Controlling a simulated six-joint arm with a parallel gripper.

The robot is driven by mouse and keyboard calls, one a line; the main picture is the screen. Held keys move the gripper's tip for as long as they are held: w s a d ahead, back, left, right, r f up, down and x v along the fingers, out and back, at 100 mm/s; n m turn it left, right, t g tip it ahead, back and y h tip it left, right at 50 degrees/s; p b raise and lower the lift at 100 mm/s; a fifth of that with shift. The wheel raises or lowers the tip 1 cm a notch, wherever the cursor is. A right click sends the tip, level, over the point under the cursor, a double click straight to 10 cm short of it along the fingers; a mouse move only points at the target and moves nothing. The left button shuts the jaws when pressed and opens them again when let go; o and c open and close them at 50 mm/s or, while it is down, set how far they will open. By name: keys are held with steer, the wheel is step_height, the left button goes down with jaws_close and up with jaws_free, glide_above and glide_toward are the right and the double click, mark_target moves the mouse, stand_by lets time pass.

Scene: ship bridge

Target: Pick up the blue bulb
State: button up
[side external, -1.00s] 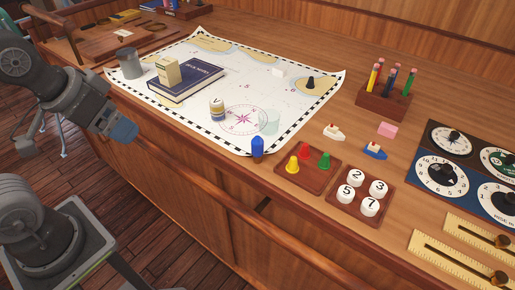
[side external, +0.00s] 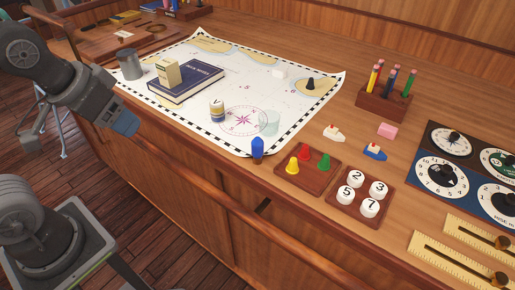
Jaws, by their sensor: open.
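The blue bulb (side external: 257,146) stands upright on its brown base on the wooden counter, just off the chart's near corner and left of the tray of coloured pieces. My gripper (side external: 127,124) is at the left, beyond the counter's front edge and well apart from the bulb. It is open, and I see nothing in it. Its fingertips are small and hard to make out.
A wooden tray (side external: 284,176) with red, yellow and green pieces is right of the bulb. A tray of numbered white discs (side external: 334,195) is farther right. A small jar (side external: 217,111), a blue book (side external: 186,84) and a grey mug (side external: 130,65) are on the left side.

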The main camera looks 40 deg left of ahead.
steer(key=w+d+r+n+g+y, duration=0.1)
steer(key=w+d+r+n+g, duration=0.15)
steer(key=w+d, duration=0.55)
steer(key=n+y, duration=0.2)
steer(key=n, duration=0.3)
glide_toward(257, 142)
steer(key=shift+m+t, duration=0.25)
steer(key=shift+t, duration=0.1)
steer(key=x, duration=0.4)
steer(key=s+x, duration=0.1)
steer(key=x, duration=0.2)
steer(key=shift+a+f, duration=0.15)
steer(key=shift+a, duration=0.1)
steer(key=shift+w+d+x, duration=0.15)
steer(key=shift+x, duration=1.2)
steer(key=shift+w+d+x, duration=0.15)
steer(key=shift+x, duration=1.15)
steer(key=shift+c, duration=0.2)
steer(key=c, duration=0.9)
